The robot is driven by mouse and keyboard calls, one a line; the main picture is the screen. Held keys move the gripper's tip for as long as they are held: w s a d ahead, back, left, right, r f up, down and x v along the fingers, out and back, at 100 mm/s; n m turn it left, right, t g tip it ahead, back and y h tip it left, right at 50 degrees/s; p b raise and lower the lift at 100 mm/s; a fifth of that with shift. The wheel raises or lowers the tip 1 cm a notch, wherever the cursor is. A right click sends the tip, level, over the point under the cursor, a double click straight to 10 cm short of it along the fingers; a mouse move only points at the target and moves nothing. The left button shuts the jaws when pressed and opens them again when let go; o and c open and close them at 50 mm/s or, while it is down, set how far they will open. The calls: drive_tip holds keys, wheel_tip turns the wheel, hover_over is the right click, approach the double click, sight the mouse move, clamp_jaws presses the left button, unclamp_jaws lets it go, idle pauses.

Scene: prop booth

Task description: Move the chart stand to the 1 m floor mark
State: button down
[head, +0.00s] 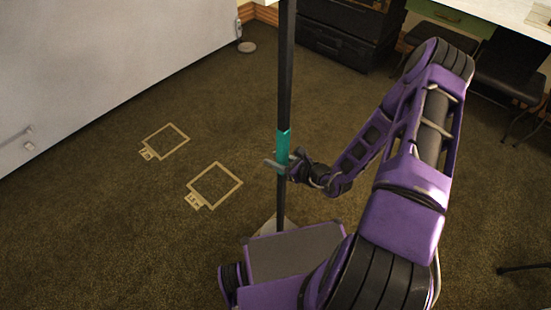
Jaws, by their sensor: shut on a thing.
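The chart stand is a dark upright pole (286,60) with a teal band (283,143). My gripper (281,164) is shut on the pole at the lower end of the teal band. Two square outlines mark the carpet to the left. The nearer outline (236,180) has a label (195,201) that seems to read 1.5. The farther outline (182,132) has a label (147,155) too small to read.
A light wall panel (100,45) runs along the left. Dark drawers (340,35), a desk and dark chairs (510,75) fill the back right. The carpet around the outlines is clear.

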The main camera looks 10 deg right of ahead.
drive_tip(key=shift+f+b, duration=0.85)
drive_tip(key=shift+f, duration=0.55)
idle(0.5)
drive_tip(key=shift+f, duration=1)
idle(1.1)
drive_tip(key=shift+c, duration=2.2)
unclamp_jaws()
drive_tip(key=p+v, duration=0.2)
drive_tip(key=v, duration=1.5)
drive_tip(key=shift+s+d, duration=0.2)
drive_tip(key=shift+f, duration=0.1)
